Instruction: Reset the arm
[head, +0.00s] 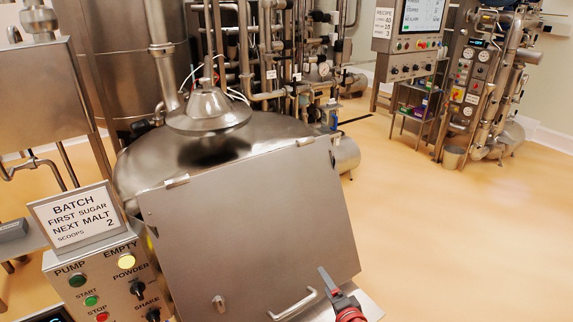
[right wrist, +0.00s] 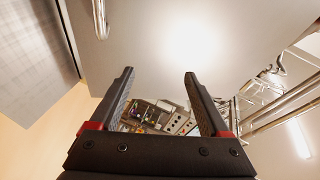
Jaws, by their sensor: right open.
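The powder hopper's square steel lid (head: 240,230) fills the middle of the head view and lies shut, with two hinges along its upper edge. Its bar handle (head: 293,304) is near the lower edge. My right gripper (head: 328,282) is at the lid's lower right, just right of the handle. In the right wrist view the right gripper (right wrist: 159,74) is open, with nothing between its fingers. A metal bar handle (right wrist: 100,18) shows at the upper left there, apart from the fingers. My left gripper is not in view.
A control panel (head: 110,285) with lamps and knobs and a batch sign (head: 77,217) stand left of the lid. A steel tank and pipes rise behind. A recipe screen (head: 423,17) and gauge rack (head: 475,75) stand at the back right. The floor (head: 460,230) on the right is clear.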

